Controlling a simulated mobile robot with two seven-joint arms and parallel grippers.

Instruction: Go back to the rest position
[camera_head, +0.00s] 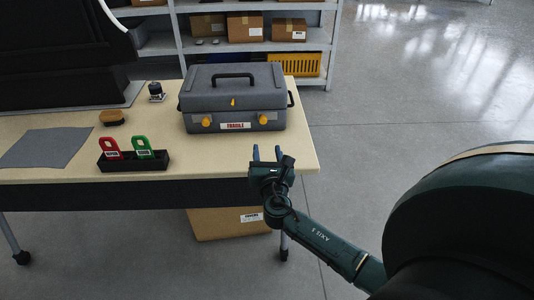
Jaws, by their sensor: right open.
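My right gripper (267,154) is in front of the grey case, near the front right corner of the table (215,165). Its two fingers point away from me, apart from each other, with nothing between them. The arm behind it reaches in from the lower right. The grey case (230,97) is closed, with a dark handle on top, orange latches and a "FRAGILE" label. My left gripper is not in view.
A black holder (134,162) carries a red tag (110,147) and a green tag (144,146). A brush (112,118), a small metal-and-black object (156,92) and a grey cloth (45,147) lie on the table. A cardboard box (225,223) stands beneath. Open floor lies right.

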